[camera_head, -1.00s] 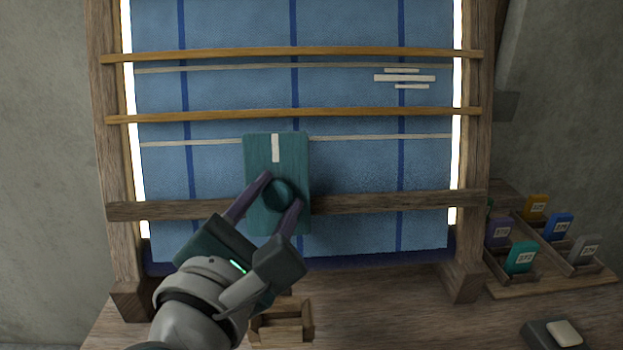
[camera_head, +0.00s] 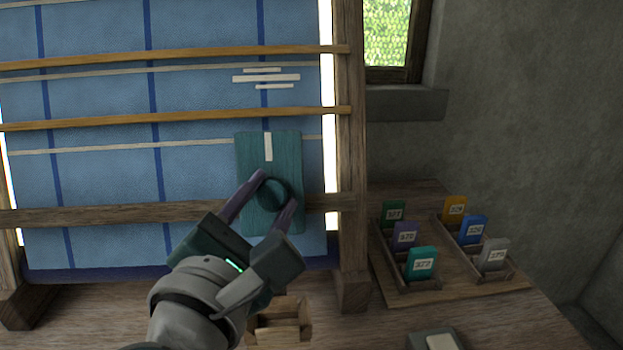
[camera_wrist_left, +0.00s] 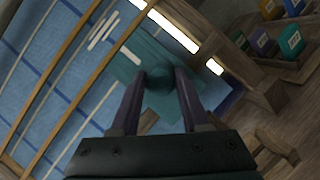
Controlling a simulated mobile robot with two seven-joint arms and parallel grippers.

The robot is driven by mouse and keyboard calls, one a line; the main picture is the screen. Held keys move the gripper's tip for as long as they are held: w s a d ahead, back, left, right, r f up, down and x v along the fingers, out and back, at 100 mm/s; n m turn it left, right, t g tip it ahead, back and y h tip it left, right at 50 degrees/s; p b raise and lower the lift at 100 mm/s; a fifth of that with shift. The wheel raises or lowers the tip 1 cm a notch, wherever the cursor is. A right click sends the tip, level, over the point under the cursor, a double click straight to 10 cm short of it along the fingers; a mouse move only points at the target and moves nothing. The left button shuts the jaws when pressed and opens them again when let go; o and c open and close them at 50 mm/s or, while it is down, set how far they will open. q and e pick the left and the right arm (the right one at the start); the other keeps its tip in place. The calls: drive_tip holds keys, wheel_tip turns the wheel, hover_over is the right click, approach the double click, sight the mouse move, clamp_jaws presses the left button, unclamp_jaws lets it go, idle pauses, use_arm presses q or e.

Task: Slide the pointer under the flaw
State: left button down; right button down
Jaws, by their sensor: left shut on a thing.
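The pointer (camera_head: 254,155) is a teal plate with a white mark at its top and a round dark knob. It lies against the lower cloth, over the lower wooden rail. My left gripper (camera_head: 275,190) is shut on the knob, which also shows between the fingers in the left wrist view (camera_wrist_left: 158,78). The flaw (camera_head: 266,78) is a cluster of short white bars on the blue cloth, between the two upper orange rods. The pointer's white mark stands below the flaw, about in line with its middle. My right gripper is not in view.
The loom's right post (camera_head: 350,170) stands close to the pointer's right. Numbered coloured blocks sit in a wooden rack (camera_head: 455,265) on the right. A small wooden box (camera_head: 279,325) is below the gripper. A dark block with a pale top (camera_head: 436,342) lies at the bottom.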

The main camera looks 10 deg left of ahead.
use_arm(q)
drive_tip(key=shift+c, duration=1.9)
unclamp_jaws()
drive_tip(key=s, duration=1)
drive_tip(key=shift+a+b, duration=0.3)
drive_tip(key=shift+b, duration=0.05)
